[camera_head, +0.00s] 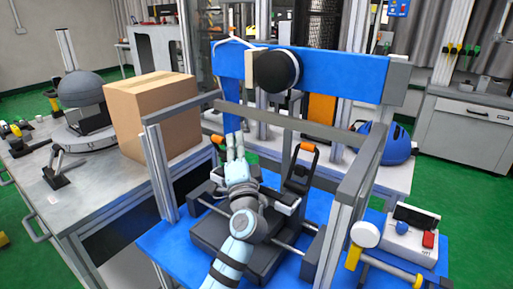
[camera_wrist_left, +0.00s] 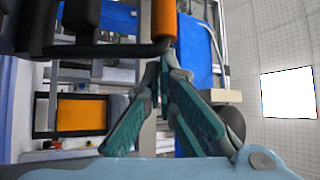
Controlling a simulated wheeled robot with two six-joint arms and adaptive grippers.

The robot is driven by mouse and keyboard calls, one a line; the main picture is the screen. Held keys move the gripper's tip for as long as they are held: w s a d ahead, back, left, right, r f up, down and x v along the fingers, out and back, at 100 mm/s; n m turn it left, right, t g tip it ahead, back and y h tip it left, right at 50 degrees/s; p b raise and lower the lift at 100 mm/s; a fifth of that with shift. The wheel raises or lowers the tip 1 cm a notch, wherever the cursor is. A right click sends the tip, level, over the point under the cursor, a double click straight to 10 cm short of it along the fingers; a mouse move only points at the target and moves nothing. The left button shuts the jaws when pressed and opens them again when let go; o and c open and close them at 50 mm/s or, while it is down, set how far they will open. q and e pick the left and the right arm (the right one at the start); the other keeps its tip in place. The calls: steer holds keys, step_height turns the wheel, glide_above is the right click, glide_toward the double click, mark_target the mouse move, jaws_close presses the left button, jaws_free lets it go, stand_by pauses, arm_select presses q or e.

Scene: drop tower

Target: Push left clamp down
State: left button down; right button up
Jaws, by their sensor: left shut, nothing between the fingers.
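The left clamp's orange handle (camera_head: 217,139) stands up at the back left of the dark fixture, just left of my fingers. My left gripper (camera_head: 235,142) is over the fixture, its fingers shut and empty, pointing away from me. In the left wrist view the fingertips of this gripper (camera_wrist_left: 166,58) meet close to an orange handle (camera_wrist_left: 163,20) with a dark stem; I cannot tell whether they touch. The right clamp (camera_head: 299,170) stands upright with its orange grip raised. My forearm and hand hide part of the fixture (camera_head: 215,230). My right gripper is not in view.
A grey frame with posts (camera_head: 161,170) and a crossbar (camera_head: 300,124) surrounds the fixture. A blue beam (camera_head: 340,75) with a black round part spans behind. A cardboard box (camera_head: 150,110) stands left. A white control box (camera_head: 412,240) with a red button sits right.

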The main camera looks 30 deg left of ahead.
arm_select(q)
steer(key=shift+s+a+f, duration=0.1)
steer(key=shift+s+f, duration=0.1)
steer(key=shift+s, duration=0.25)
steer(key=shift+s+a+f, duration=0.1)
steer(key=shift+s+f, duration=0.05)
steer(key=shift+s, duration=0.25)
steer(key=shift+s+f+b, duration=1.75)
steer(key=shift+s+f, duration=0.3)
steer(key=shift+f, duration=0.1)
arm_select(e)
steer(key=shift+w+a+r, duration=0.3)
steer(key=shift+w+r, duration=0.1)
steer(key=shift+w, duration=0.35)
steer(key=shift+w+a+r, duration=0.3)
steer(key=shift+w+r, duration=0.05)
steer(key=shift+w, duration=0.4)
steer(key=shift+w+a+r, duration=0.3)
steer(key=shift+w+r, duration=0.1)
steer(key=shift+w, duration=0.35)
arm_select(q)
step_height(320, 180, up, 10)
steer(key=shift+a, duration=0.1)
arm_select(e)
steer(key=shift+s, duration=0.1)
